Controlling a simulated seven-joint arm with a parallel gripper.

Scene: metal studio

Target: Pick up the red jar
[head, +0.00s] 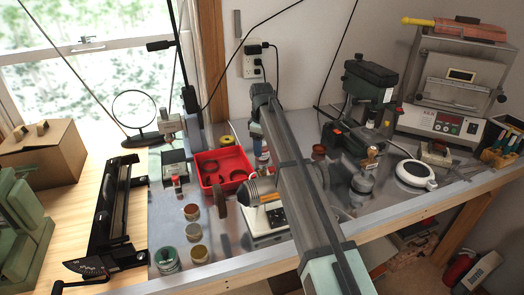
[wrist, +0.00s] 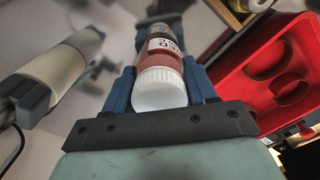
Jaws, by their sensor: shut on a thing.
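The red jar (wrist: 162,54) has a white cap and a label with dark print. In the wrist view it lies lengthwise between the two blue fingers of my gripper (wrist: 163,70), cap toward the camera. The fingers are shut on its sides. In the head view my gripper (head: 259,133) is beyond the far end of my arm, right of the red tray, with part of the jar (head: 263,153) showing below it. My arm hides much of that area, so I cannot tell whether the jar touches the bench.
A red tray (head: 243,157) with round parts is left of my gripper; it also shows in the wrist view (wrist: 237,78). Small jars (head: 200,253) stand at the front left. A drill-like machine (head: 370,80) and a white-fronted device (head: 440,122) stand right. A wall outlet (head: 251,65) is behind.

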